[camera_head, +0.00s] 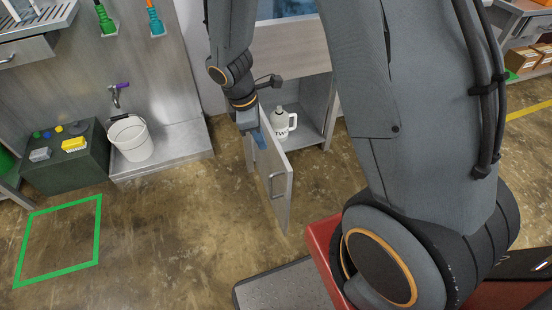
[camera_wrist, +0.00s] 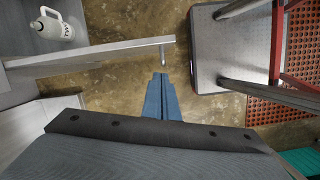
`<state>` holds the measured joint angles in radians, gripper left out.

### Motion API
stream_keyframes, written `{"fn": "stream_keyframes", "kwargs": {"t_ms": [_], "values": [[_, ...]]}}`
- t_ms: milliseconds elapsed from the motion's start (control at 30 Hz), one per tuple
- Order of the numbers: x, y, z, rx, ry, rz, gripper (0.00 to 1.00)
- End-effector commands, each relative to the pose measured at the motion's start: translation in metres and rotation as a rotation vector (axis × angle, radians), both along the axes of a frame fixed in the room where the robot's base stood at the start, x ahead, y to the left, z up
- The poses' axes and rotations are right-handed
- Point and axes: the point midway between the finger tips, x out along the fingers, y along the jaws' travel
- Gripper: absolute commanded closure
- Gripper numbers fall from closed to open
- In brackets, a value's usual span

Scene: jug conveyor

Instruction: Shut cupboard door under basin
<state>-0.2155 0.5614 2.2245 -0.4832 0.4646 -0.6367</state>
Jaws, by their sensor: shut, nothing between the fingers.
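The cupboard door (camera_head: 273,172) under the basin stands wide open, swung out toward me from its left side. Its bar handle (camera_head: 276,186) is on the left, outer face. In the wrist view the door (camera_wrist: 95,58) shows from above, with its handle (camera_wrist: 163,54) near the free end. My gripper (camera_head: 259,138) points down by the top of the door, on the handle side. Its blue fingers (camera_wrist: 161,98) are shut and empty; a gap shows between them and the door in the wrist view. A white jug (camera_head: 283,123) stands inside the open cupboard (camera_head: 313,112).
A white bucket (camera_head: 131,139) stands on a low ledge beneath a tap (camera_head: 119,92), left of the cupboard. A dark green box (camera_head: 62,165) is farther left. A green square (camera_head: 60,239) marks the floor. Bare floor lies left of the door.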

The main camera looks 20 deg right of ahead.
Motion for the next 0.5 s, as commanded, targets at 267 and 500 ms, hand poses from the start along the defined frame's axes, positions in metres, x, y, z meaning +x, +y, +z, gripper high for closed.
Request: {"fn": "stream_keyframes", "kwargs": {"t_ms": [267, 500], "values": [[0.015, 0.015, -0.034, -0.024, 0.048, 0.254, 1.00], [0.014, 0.008, -0.062, -0.025, 0.053, 0.262, 1.00]]}}
